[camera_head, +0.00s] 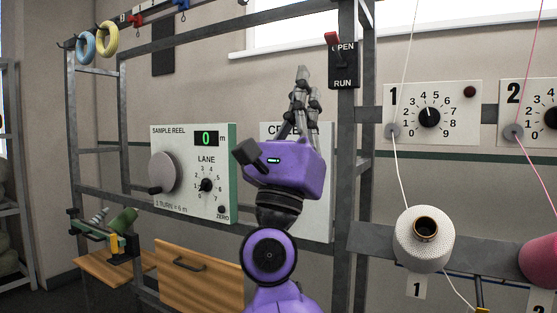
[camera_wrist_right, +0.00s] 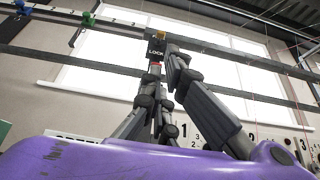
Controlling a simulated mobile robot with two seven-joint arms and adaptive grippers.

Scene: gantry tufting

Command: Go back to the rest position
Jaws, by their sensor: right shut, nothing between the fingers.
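My right gripper (camera_head: 302,80) stands upright in the middle of the head view, on its purple wrist, in front of a white panel that it partly hides. Its fingers point up and are shut with nothing between them. It also shows in the right wrist view (camera_wrist_right: 160,62), fingers together and pointing up toward the window. The fingertips are to the left of the OPEN/RUN switch (camera_head: 342,63) and look apart from it, though the depth is hard to judge. My left gripper is not in view.
The sample reel panel (camera_head: 221,150) reads 0 at left. A wooden drawer (camera_head: 198,282) lies below it. Dial panel 1 (camera_head: 452,97) and a white yarn cone (camera_head: 412,253) are at right. Grey frame posts (camera_head: 347,200) stand close to my right arm. Yarn coils (camera_head: 86,47) hang top left.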

